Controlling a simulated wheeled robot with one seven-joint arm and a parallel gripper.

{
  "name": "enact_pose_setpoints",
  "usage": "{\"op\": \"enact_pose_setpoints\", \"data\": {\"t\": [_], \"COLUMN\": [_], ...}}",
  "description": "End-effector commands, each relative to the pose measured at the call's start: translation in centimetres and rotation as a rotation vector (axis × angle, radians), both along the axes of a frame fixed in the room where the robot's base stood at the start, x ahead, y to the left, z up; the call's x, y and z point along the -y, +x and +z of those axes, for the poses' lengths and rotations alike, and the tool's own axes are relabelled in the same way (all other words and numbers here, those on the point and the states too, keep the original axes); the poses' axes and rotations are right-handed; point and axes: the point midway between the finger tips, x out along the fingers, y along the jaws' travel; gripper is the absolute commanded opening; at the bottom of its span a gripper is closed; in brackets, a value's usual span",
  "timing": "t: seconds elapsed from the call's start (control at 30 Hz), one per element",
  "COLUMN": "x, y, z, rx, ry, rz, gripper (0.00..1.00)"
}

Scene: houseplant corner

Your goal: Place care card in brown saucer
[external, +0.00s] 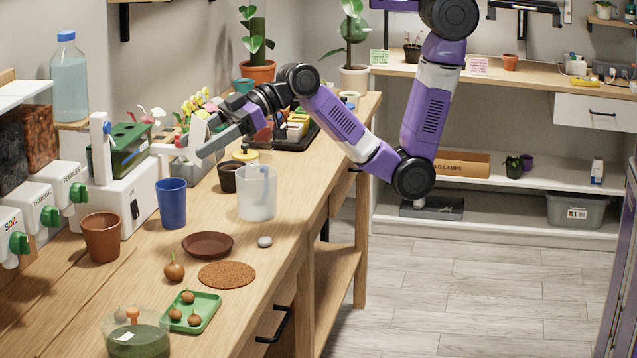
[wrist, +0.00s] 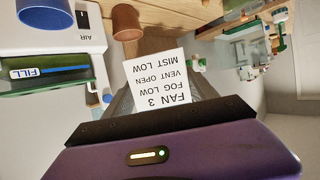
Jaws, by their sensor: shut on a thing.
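The care card (wrist: 157,78) is a white card with black printed lines, upside down in the wrist view. My gripper (external: 207,148) is shut on it, with the card sticking out beyond the fingers.
Near the saucer are a blue cup (external: 172,203), a terracotta pot (external: 102,237), a clear beaker (external: 257,193), a cork mat (external: 227,275), a grey pebble (external: 265,242) and a loose bulb (external: 174,267). A green tray (external: 207,312) holds several bulbs. Dispensers (external: 32,200) line the left.

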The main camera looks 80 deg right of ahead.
Motion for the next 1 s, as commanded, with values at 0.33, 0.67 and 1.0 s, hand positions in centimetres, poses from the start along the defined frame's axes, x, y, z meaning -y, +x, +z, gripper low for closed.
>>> {"op": "enact_pose_setpoints", "data": {"t": [0.33,0.67,1.0], "x": [0.1,0.1,0.1], "y": [-0.2,-0.1,-0.1], "z": [-8.5,-14.5,-18.1], "rx": [-0.01,-0.004,-0.005], "ry": [-0.004,-0.003,-0.002], "rz": [-0.002,-0.001,-0.001], "gripper": [0.29,0.29,0.29]}}
